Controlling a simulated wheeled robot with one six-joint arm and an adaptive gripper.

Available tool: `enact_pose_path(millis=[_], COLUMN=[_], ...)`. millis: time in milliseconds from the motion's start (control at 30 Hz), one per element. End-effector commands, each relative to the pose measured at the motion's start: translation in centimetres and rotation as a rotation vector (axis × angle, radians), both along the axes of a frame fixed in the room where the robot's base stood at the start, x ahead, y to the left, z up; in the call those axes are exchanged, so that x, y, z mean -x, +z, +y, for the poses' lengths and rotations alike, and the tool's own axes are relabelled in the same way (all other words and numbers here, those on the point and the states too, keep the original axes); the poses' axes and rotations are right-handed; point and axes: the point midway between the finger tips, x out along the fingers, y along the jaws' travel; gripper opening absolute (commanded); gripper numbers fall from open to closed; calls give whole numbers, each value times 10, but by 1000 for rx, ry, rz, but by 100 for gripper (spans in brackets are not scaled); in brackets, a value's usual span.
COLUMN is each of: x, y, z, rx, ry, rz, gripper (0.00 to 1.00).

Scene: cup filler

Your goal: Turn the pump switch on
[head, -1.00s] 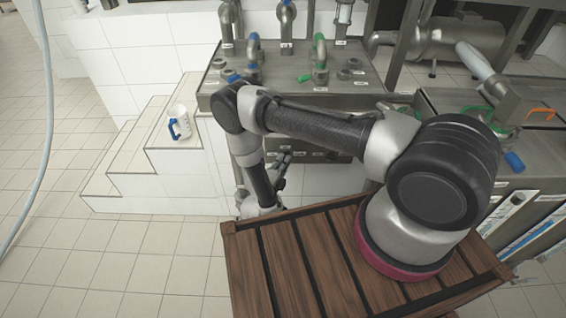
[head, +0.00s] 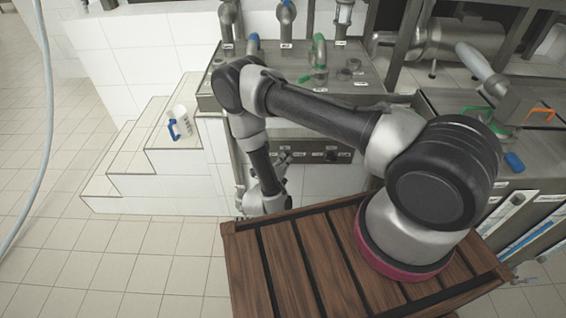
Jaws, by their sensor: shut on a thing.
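A control panel (head: 318,146) with small labelled dark knobs and switches is on the front of the steel counter, below its top. A black knob (head: 331,155) shows on its right part. My gripper (head: 282,160) is small and dark at the panel's left part, beyond my wrist. Its jaws are shut on what looks like a switch there. The held part is hidden by the fingers, and its label and position cannot be read.
The steel counter (head: 375,92) carries taps with blue and green handles. A white jug with a blue handle (head: 180,124) stands on the tiled steps (head: 121,158) at left. A wooden slatted platform (head: 290,262) is under my arm.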

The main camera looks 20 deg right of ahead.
Motion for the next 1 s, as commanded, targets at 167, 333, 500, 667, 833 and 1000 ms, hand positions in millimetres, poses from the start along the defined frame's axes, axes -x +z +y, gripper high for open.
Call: enact_pose_path(millis=[167, 333, 500, 667, 833, 1000], x=[1, 1, 1, 2, 2, 3], y=[1, 2, 3, 3, 3, 3], z=[-1, -2, -3, -5, -6, -6], rx=[-160, -315, -471, -617, -761, -882], ry=[-1, -1, -1, -1, -1, -1], rz=[-40, -80, -123, -163, -200, -233], gripper=[0, 0, 0, 0, 0, 0])
